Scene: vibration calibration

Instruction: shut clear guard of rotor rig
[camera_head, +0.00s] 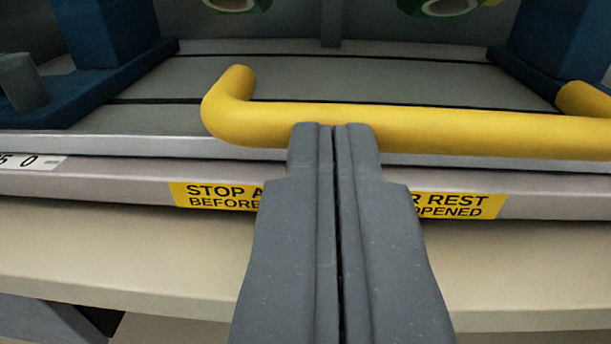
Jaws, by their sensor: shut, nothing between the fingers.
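A yellow bar handle (440,128) runs across the front of the rotor rig, with its left end bent back to the grey deck. It looks like the handle of the clear guard; the guard's panel itself is hard to make out. My gripper (333,128) is shut and empty. Its fingertips overlap the lower edge of the handle, left of the handle's middle. I cannot tell whether they touch it. The gripper hides part of a yellow warning label (460,205) on the rig's front edge.
Blue blocks (105,35) stand on the deck at the left and right (560,40). Green-rimmed round parts (440,6) show at the top edge. A pale scale strip (30,163) is at the left. A beige bench edge (120,255) runs below the rig.

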